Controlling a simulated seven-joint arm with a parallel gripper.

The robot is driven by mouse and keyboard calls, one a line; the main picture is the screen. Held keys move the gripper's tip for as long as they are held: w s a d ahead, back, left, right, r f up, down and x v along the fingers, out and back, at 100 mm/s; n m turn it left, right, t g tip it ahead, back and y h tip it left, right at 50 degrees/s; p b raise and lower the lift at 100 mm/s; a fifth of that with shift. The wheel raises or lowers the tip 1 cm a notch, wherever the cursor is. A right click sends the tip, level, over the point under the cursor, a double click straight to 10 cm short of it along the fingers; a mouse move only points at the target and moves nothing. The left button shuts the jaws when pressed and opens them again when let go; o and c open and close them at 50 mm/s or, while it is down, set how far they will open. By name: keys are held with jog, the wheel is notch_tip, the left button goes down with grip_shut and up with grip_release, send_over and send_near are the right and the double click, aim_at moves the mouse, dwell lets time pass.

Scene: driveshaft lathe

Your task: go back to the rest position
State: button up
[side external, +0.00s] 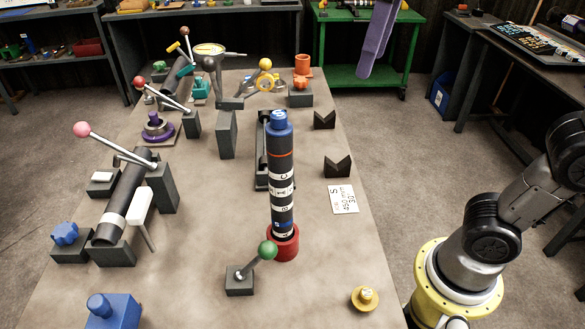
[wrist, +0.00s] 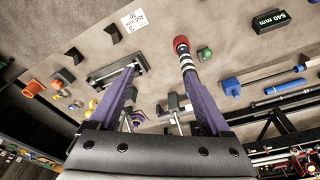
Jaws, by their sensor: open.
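My gripper (side external: 368,68) shows as long purple fingers hanging at the top of the side view, high and well away from the table. In the wrist view its two fingers (wrist: 160,72) are spread apart, with nothing held between them. A dark shaft (side external: 283,180) with white bands, an orange ring and a blue top stands upright in a red holder (side external: 284,243) on the table. In the wrist view the banded shaft (wrist: 188,66) appears beyond the right fingertip, with its red end upward in the picture; the finger partly hides it.
The grey table (side external: 180,270) holds clamps, levers and V-blocks (side external: 337,166). A green-knobbed lever (side external: 268,250) is close to the red holder. A white label card (side external: 343,198) lies right of the shaft. A green cart (side external: 363,75) stands behind. The air around the gripper looks clear.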

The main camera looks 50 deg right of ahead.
jog(key=s+d+f+m+t, duration=0.1)
jog(key=s+d+f+t, duration=0.1)
jog(key=f, duration=0.7)
jog(key=s+d+f+m+t, duration=0.1)
jog(key=s+d+f+m, duration=0.1)
jog(key=s+f, duration=0.3)
notch_tip(320, 180, down, 4)
jog(key=shift+s+d+r+t, duration=0.15)
jog(key=shift+d+t, duration=0.25)
jog(key=shift+d, duration=0.5)
